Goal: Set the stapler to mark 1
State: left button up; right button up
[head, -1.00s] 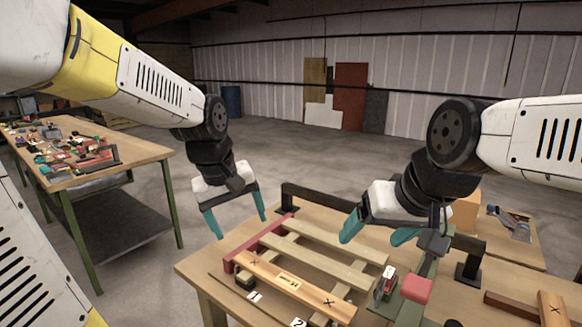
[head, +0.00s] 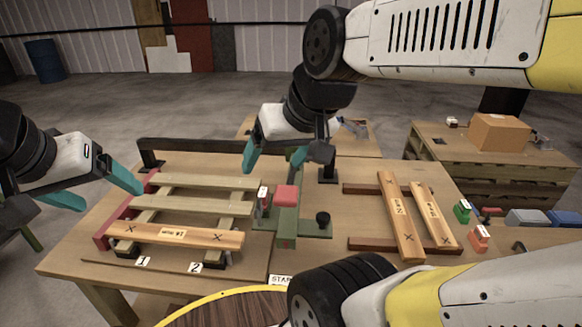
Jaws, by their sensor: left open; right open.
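A green tool with a red block on top, which looks like the stapler (head: 287,222), stands on the table right of the slatted wooden pallet frame (head: 190,206). The mark 1 label (head: 143,262) lies at the frame's front left corner, and the mark 2 label (head: 195,268) lies to its right. A START label (head: 281,281) is at the table's front edge, in front of the tool. My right gripper (head: 274,157) is open and empty, above and behind the tool. My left gripper (head: 95,190) is open and empty, at the left of the frame.
A marked plank (head: 175,234) lies across the frame's front. A red and white item (head: 263,197) and a black knob (head: 323,219) flank the tool. Two marked planks (head: 400,215) lie on brown rails at right.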

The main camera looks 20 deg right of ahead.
aim_at(287, 224)
jog(key=z, duration=0.85)
